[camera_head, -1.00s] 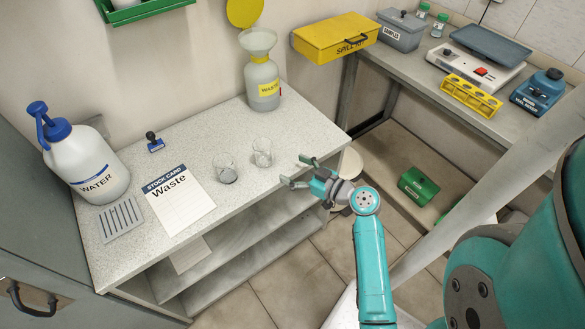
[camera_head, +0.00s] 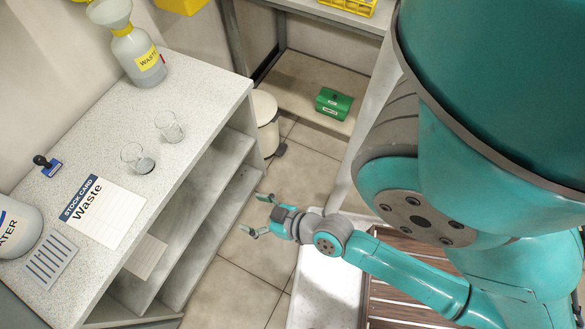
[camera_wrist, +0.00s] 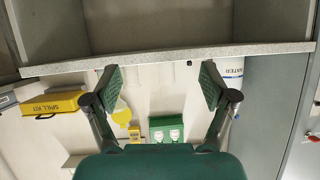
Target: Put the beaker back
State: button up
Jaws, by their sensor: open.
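Two clear glass beakers stand upright on the speckled bench top: one beaker (camera_head: 144,164) with a dark layer in its bottom, and a second beaker (camera_head: 168,131) just behind and to the right, apparently empty. My gripper (camera_head: 258,215) is open and empty, out over the floor in front of the bench, clear of both beakers. In the wrist view my gripper (camera_wrist: 160,88) shows its two fingers spread wide with nothing between them. I cannot make out a beaker in that view.
A stock card (camera_head: 104,213) marked Waste lies left of the beakers, near a stamp (camera_head: 47,166) and a slotted tray (camera_head: 51,259). The waste bottle (camera_head: 137,57) stands behind. The bench edge (camera_wrist: 170,57) crosses the wrist view. A bin (camera_head: 264,122) stands beside the bench.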

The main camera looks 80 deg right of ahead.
jog(key=s+a+r+n+t+y, duration=0.2)
jog(key=s+a+r, duration=0.3)
jog(key=s+r, duration=0.6)
jog(key=shift+a+r+n+y, duration=0.3)
jog(key=shift+n+y, duration=0.1)
jog(key=shift+n, duration=0.1)
dwell(0.5)
